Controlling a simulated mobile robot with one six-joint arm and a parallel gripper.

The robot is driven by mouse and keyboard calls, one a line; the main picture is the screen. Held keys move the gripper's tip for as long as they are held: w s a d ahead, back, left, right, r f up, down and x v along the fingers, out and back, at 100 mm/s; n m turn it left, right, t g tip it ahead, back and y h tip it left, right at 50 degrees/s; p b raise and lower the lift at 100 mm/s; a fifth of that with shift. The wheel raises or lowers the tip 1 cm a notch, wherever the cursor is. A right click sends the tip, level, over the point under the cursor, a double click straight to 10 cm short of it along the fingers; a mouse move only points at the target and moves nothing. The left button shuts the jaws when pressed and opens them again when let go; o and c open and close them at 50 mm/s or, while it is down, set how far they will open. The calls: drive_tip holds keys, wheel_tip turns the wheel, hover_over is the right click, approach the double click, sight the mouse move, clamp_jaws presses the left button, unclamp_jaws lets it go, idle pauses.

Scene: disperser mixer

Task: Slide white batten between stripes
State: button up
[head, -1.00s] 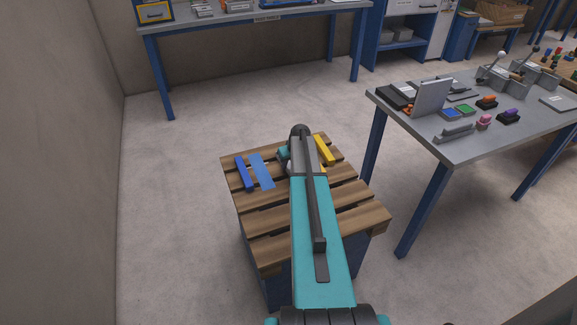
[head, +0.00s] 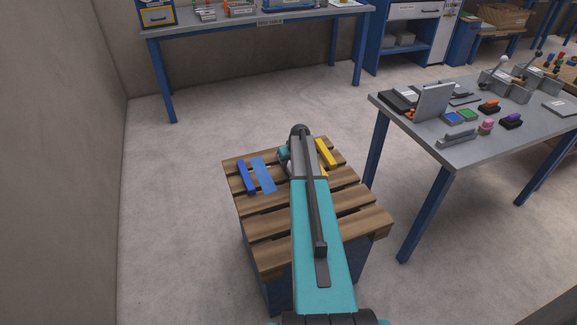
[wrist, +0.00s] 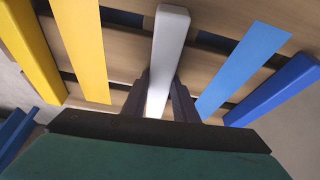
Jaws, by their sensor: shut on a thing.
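The white batten (wrist: 167,45) lies lengthwise between a yellow stripe (wrist: 80,45) on the left and a blue stripe (wrist: 243,65) on the right in the wrist view, with bare wood on both sides. My gripper (wrist: 164,92) is shut on its near part, a dark finger on each side. I cannot tell whether the batten touches the wood. The blue stripe (head: 262,174) shows left of the arm there.
A slatted wooden pallet (head: 265,223) bears these things. A yellow batten (wrist: 28,48) and a blue batten (wrist: 275,89) lie outside the stripes; the head view shows them too. A grey table (head: 465,155) with several small items stands to the right. A wall is on the left.

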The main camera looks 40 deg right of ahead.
drive_tip(key=shift+w+d, duration=0.2)
drive_tip(key=shift+w, duration=0.25)
drive_tip(key=o, duration=1.2)
drive_tip(key=shift+s+a+r, duration=0.1)
drive_tip(key=shift+s+r, duration=0.25)
drive_tip(key=shift+r, duration=0.3)
drive_tip(key=b+v, duration=0.2)
drive_tip(key=v, duration=1)
drive_tip(key=shift+r, duration=0.25)
drive_tip(key=shift+w, duration=0.1)
